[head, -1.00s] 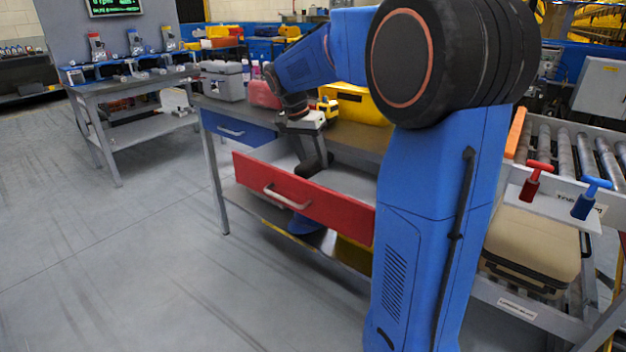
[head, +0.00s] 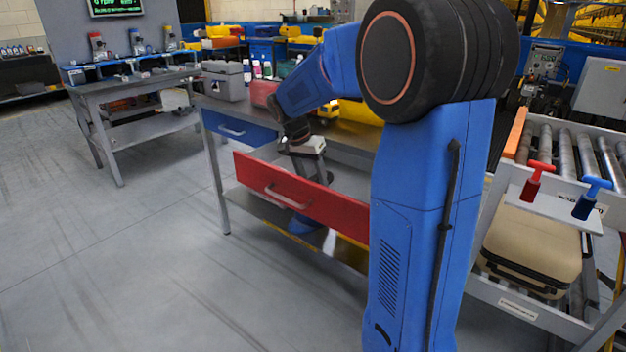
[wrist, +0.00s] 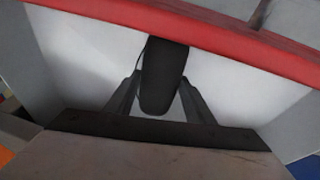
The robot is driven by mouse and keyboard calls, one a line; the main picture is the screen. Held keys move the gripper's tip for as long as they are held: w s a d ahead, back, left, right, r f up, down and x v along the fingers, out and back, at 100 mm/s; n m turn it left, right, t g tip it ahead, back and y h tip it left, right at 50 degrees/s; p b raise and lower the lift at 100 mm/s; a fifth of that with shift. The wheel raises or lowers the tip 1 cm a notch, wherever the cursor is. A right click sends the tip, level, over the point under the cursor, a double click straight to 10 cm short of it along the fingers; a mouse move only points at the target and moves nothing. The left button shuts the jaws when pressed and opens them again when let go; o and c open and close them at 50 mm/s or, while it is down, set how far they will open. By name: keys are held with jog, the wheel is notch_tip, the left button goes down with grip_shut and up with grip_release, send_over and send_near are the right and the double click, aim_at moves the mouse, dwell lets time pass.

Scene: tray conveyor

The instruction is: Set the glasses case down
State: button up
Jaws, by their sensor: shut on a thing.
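The glasses case (wrist: 165,72) is a dark, rounded, elongated thing in the wrist view. My gripper (wrist: 161,88) is shut on it, with one finger on each side. The case is within the open red-fronted drawer (head: 300,196), and its far end is close to the red front panel. The drawer's pale inside (wrist: 90,62) lies around and below the case. I cannot tell whether the case touches the drawer floor. In the head view my gripper (head: 318,166) points down into the drawer, and the case is mostly hidden behind the red front.
The drawer sits under a workbench that also has a shut blue drawer (head: 240,129). A grey toolbox (head: 226,82), a red box (head: 264,93) and a yellow bin (head: 358,112) stand on the bench. A roller conveyor (head: 565,150) is at the right. Open floor is at the left.

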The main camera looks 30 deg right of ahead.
jog(key=o, duration=1.1)
jog(key=shift+f, duration=0.1)
jog(key=v, duration=1.2)
